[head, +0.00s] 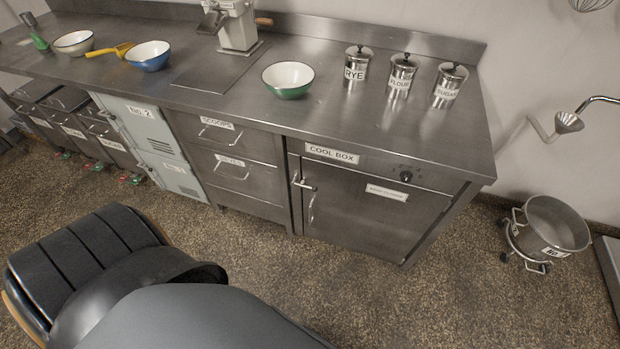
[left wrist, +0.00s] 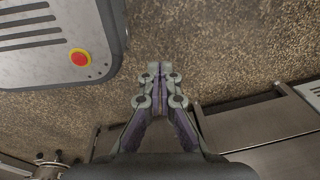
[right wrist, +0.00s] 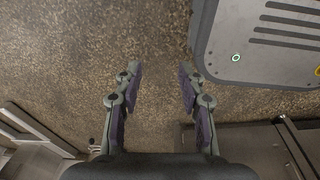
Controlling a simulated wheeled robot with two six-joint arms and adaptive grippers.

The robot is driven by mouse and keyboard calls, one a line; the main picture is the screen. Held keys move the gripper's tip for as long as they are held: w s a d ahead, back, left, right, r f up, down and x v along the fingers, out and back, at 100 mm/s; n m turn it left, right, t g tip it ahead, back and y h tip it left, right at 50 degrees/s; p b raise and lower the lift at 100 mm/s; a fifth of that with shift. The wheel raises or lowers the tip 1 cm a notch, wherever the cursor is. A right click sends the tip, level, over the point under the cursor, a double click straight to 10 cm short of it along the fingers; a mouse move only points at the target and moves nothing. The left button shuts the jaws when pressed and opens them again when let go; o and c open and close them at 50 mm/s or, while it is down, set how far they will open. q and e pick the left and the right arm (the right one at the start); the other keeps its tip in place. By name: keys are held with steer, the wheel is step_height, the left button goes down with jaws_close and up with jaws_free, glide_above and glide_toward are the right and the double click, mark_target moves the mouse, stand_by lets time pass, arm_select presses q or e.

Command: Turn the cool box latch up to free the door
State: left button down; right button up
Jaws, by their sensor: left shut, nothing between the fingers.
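The cool box (head: 370,212) is a steel cabinet at the right end of the counter, and its door looks closed. Its latch (head: 304,184) is a small bright metal bar near the door's upper left edge, lying roughly level. A curved vertical door handle (head: 312,209) is just below it. Neither gripper shows in the head view. My left gripper (left wrist: 162,74) is shut and empty above the floor in the left wrist view. My right gripper (right wrist: 162,76) is open and empty above the floor in the right wrist view. I cannot make out the latch in either wrist view.
The counter holds a green bowl (head: 288,81), a blue bowl (head: 148,58) and labelled canisters (head: 402,77). Drawers (head: 235,137) sit left of the cool box. A wheeled steel bin (head: 552,228) stands at the right. The speckled floor (head: 330,285) before the door is clear.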

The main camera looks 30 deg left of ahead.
arm_select(q)
steer(key=w+a+f+m+t+y+b, duration=0.1)
steer(key=w+a+f+m+t+b, duration=0.2)
steer(key=w+m+b, duration=0.8)
steer(key=w+a+m+t+y+b, duration=0.1)
steer(key=w+a+m+t+b, duration=0.45)
steer(key=w, duration=0.95)
arm_select(e)
steer(key=w+a+f+b, duration=0.1)
steer(key=w+f, duration=0.2)
steer(key=w, duration=0.4)
steer(key=w+a+f+b, duration=0.1)
steer(key=w+f, duration=0.2)
steer(key=w, duration=0.5)
arm_select(q)
steer(key=w+d+r+m+t+b, duration=0.1)
steer(key=w+r+m+t+b, duration=0.5)
steer(key=w+r+m+b, duration=0.5)
steer(key=w+r+m, duration=0.4)
steer(key=r+m, duration=0.1)
steer(key=r, duration=0.1)
steer(key=shift+w+d+r+y, duration=0.15)
steer(key=shift+d+y, duration=0.1)
steer(key=shift+y, duration=0.15)
arm_select(e)
steer(key=w+a+r+y, duration=0.1)
steer(key=w+a+r, duration=0.2)
steer(key=r, duration=0.7)
steer(key=shift+a, duration=0.2)
